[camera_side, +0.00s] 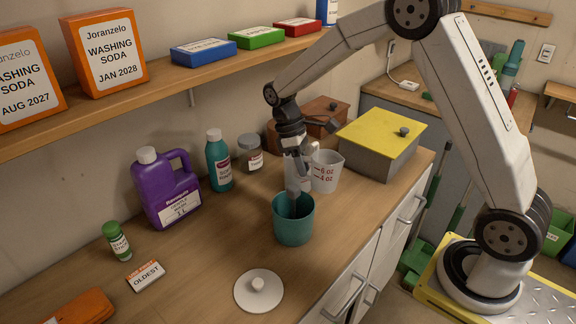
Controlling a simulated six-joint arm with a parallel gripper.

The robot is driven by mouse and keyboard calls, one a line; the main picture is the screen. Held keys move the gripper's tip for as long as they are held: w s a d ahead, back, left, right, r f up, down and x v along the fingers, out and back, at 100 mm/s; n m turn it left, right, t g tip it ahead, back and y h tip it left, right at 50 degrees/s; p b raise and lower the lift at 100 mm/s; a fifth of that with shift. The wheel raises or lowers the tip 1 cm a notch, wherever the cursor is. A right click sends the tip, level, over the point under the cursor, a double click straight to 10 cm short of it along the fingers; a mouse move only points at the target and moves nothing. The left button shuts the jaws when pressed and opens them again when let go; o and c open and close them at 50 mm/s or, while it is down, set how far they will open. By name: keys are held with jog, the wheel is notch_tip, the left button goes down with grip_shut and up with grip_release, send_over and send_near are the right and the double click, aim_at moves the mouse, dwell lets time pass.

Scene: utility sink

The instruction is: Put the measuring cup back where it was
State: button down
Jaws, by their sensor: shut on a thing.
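The measuring cup (327,173) is whitish and translucent, with red ounce marks. It is upright, just right of my gripper (294,192). My gripper points down and is shut at the cup's left side, where the fingers hide the grip. I cannot tell whether the cup's base touches the counter. A teal canister (292,229) stands open on the counter in front. The fingertips overlap its mouth in this view, and I cannot tell whether they are inside it.
A white lid (258,291) lies on the wooden counter (205,262). Behind are a purple jug (166,192), a teal bottle (218,162) and a jar (250,155). A grey box with a yellow lid (383,135) stands right. The shelf (150,95) hangs above. An "OLDEST" card (146,276) lies left.

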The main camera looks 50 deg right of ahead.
jog(key=w+a+r+n+t+h, duration=0.2)
jog(key=a+r+n+t+h, duration=0.3)
jog(key=a+n, duration=0.65)
jog(key=s+a+f+n+g+y, duration=0.15)
jog(key=s+a+f, duration=0.25)
jog(key=s+a, duration=0.4)
jog(key=shift+w+a+f, duration=0.85)
jog(key=shift+w+f, duration=0.65)
jog(key=shift+w, duration=0.75)
jog(key=shift+w+a+f, duration=0.8)
jog(key=shift+w+f, duration=0.75)
jog(key=shift+w, duration=0.75)
jog(key=shift+w+a+f, duration=0.85)
jog(key=shift+w+f, duration=0.65)
jog(key=shift+w, duration=0.75)
